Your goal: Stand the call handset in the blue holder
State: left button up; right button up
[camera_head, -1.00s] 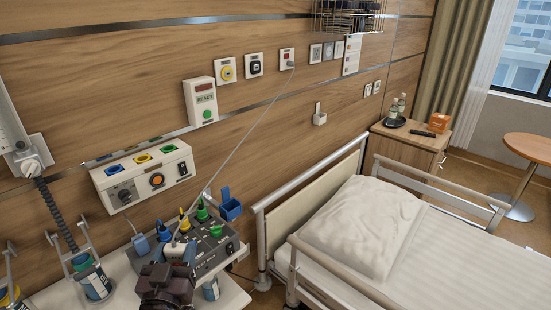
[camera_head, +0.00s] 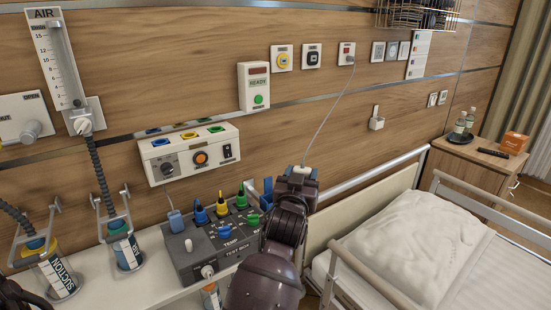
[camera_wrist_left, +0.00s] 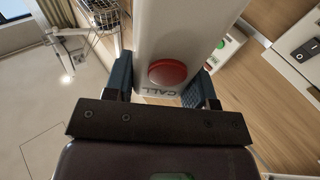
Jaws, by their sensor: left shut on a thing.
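My left gripper (camera_head: 298,174) is shut on the call handset (camera_head: 301,169), whose pale end shows between the jaws in the head view. In the left wrist view the handset (camera_wrist_left: 190,35) is a white body with a red button and the word CALL, between two blue finger pads. A thin cord runs from it up to a wall socket (camera_head: 347,53). The blue holder (camera_head: 267,188) is by the right end of the grey test box, just left of the gripper. My gripper and arm partly hide it. I cannot tell if the handset touches it. My right gripper is not in view.
The grey test box (camera_head: 190,258) carries several coloured plugs and stands on a white shelf (camera_head: 145,290). A white panel (camera_head: 190,152) is on the wall above. Suction and air bottles are at left. The bed rail (camera_head: 375,180) and pillow (camera_head: 402,232) are at right.

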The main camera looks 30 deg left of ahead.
pick_arm(q)
jog(key=w+a+n+g+y+b, duration=0.8)
jog(key=a+n+g+y+b, duration=0.3)
jog(key=a, duration=0.3)
jog(key=shift+m+y, duration=0.5)
jog(key=shift+m, duration=0.1)
jog(key=f+b, duration=0.1)
jog(key=f, duration=0.4)
jog(key=shift+w+a+f+b, duration=0.15)
jog(key=shift+a+f+b, duration=0.1)
jog(key=shift+b, duration=0.15)
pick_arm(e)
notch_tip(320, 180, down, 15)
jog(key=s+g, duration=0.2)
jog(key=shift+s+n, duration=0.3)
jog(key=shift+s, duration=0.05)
pick_arm(q)
jog(key=shift+d+f, duration=0.1)
jog(key=shift+f, duration=0.1)
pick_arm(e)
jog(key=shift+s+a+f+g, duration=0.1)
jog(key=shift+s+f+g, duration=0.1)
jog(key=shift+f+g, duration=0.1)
pick_arm(q)
jog(key=shift+b, duration=0.3)
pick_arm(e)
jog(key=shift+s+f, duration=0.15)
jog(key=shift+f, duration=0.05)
